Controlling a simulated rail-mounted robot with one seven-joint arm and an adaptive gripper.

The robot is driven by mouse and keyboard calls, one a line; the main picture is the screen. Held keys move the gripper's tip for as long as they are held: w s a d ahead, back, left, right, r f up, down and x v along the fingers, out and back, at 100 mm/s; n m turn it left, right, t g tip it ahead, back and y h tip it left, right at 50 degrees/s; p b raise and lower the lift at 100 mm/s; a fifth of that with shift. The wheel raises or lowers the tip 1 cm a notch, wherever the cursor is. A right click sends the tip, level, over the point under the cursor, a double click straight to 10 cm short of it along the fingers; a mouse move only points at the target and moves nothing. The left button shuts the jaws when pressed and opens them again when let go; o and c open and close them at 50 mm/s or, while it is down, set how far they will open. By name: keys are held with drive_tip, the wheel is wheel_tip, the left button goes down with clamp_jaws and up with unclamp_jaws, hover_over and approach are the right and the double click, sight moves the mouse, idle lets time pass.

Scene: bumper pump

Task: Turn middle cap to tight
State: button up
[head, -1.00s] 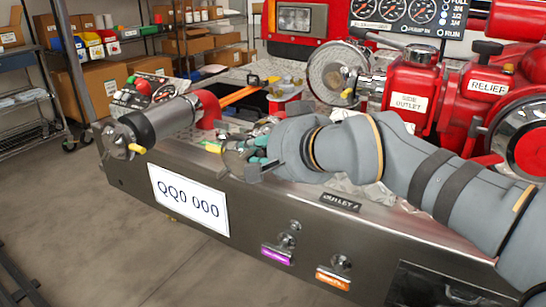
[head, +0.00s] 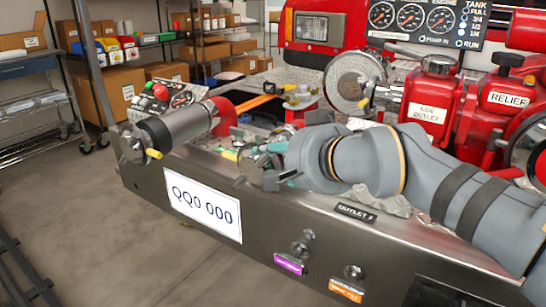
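My gripper (head: 252,157) is at the end of the grey arm, in the middle of the head view, over the top edge of the metal bumper (head: 290,205). Its fingers overlap small fittings, so I cannot tell if it is open or shut, or touching anything. A round silver cap (head: 352,75) with a yellow lug faces forward behind and to the right of the gripper. Another cap (head: 131,146) with a yellow lug closes the dark pipe (head: 165,133) on the left. A third round cap (head: 540,150) is partly cut off at the right edge. No cap is labelled as the middle one.
A red pump body with a "SIDE OUTLET" label (head: 427,112) stands behind my arm. A control panel (head: 165,98) with red buttons is at the left rear. Purple (head: 289,263) and orange (head: 346,290) tagged fittings stick out of the bumper front.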

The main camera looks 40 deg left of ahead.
drive_tip(key=v, duration=1.1)
drive_tip(key=shift+s+d, duration=0.2)
drive_tip(key=shift+d, duration=0.05)
drive_tip(key=shift+r, duration=0.15)
